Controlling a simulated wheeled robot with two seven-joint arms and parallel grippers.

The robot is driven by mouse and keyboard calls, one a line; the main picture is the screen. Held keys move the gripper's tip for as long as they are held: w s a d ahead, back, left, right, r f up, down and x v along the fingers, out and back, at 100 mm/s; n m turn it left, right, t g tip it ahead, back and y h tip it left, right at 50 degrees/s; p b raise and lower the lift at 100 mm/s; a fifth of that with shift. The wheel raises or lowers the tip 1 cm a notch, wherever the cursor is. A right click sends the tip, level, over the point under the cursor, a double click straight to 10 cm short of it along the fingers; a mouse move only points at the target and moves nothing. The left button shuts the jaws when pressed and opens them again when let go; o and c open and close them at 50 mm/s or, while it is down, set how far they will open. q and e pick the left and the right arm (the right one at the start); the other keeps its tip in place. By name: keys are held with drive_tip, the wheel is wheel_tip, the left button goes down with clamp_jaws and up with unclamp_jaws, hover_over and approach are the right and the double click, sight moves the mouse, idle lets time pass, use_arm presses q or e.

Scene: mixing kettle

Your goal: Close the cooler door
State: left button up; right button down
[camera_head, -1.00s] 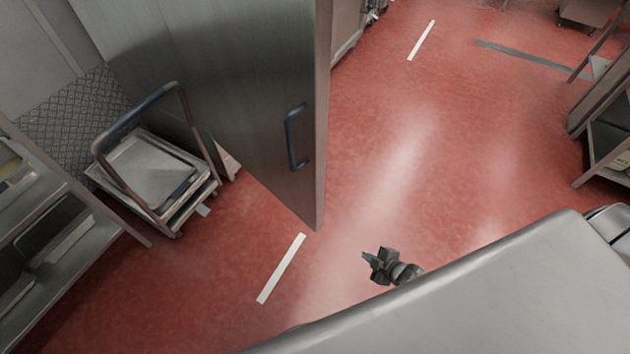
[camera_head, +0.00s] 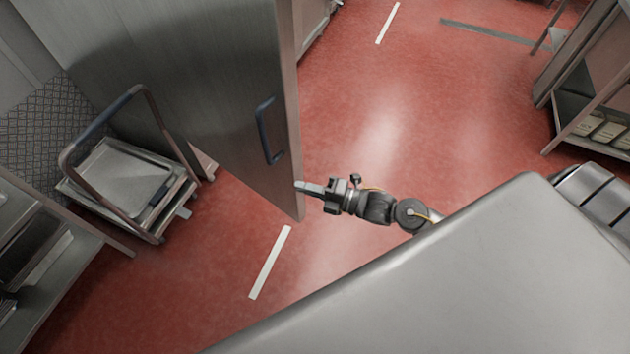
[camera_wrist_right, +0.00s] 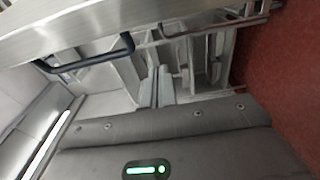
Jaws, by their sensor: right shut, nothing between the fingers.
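The cooler door (camera_head: 200,85) is a tall grey metal panel standing open at the upper left in the head view. A dark vertical handle (camera_head: 266,131) is on its face near the free edge. In the wrist view the door (camera_wrist_right: 95,30) crosses the upper left, with its dark handle (camera_wrist_right: 95,57) below it. My right gripper (camera_head: 300,187) is shut and empty. Its fingertips overlap the door's free edge low down, below and right of the handle. I cannot tell if they touch it. My left gripper is not in view.
A metal cart with a push bar (camera_head: 125,178) stands left of the door. A steel shelf (camera_head: 60,265) is at the lower left, and a shelf unit (camera_head: 590,130) at the right. The red floor (camera_head: 370,120) right of the door is clear.

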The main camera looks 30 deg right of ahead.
sight(296, 172)
drive_tip(key=w+p, duration=0.1)
drive_tip(key=w, duration=0.1)
drive_tip(key=w+a+p, duration=0.1)
drive_tip(key=w, duration=0.2)
drive_tip(key=shift+w+a, duration=0.1)
drive_tip(key=shift+w, duration=0.1)
drive_tip(key=shift+w+d+p, duration=0.15)
drive_tip(key=shift+d+p, duration=0.15)
drive_tip(key=shift+d, duration=0.15)
drive_tip(key=shift+d, duration=0.1)
